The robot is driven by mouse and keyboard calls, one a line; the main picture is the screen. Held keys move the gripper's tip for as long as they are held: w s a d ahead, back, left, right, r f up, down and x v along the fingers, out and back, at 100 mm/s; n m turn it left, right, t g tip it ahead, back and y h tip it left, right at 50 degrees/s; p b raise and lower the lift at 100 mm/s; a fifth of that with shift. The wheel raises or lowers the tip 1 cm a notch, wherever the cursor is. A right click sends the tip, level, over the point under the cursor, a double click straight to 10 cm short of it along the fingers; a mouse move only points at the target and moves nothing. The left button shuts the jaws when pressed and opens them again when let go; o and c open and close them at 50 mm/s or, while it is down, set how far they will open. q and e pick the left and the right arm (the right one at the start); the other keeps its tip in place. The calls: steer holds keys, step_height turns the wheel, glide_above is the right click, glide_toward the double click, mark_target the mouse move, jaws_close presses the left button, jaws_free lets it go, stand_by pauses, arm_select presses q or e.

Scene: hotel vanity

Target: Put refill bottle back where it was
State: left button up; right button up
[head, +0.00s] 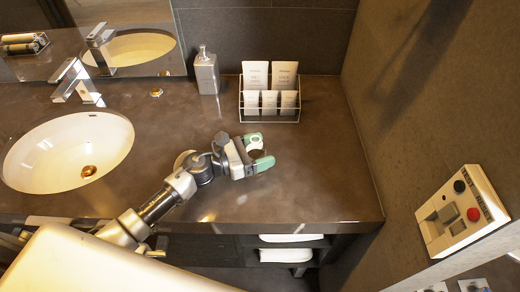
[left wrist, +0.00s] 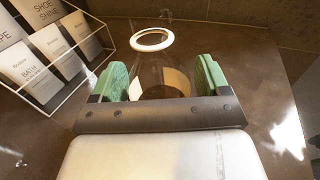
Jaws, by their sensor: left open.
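A clear bottle with a white ring at its neck, which looks like the refill bottle (left wrist: 152,40), stands on the dark counter. In the left wrist view it is between the two green fingers of my left gripper (left wrist: 162,78), which are apart. In the head view my left gripper (head: 259,152) is low over the counter, with the bottle's white ring (head: 255,140) between its fingertips. The bottle's lower part is partly hidden by the gripper. I cannot tell whether a finger touches it. My right gripper is not in view.
A wire rack (head: 269,116) of white tubes stands behind the gripper. A grey pump dispenser (head: 206,73) stands left of the rack. A sink (head: 68,152) with a faucet (head: 75,82) is at left. The counter (head: 320,180) is clear to the right, up to the wall.

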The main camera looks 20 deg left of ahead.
arm_select(q)
steer(key=shift+r, duration=0.1)
steer(key=shift+s+a, duration=0.1)
steer(key=shift+a, duration=0.05)
steer(key=b+v, duration=0.2)
steer(key=v, duration=0.4)
steer(key=shift+s+a, duration=0.4)
steer(key=shift+a, duration=0.05)
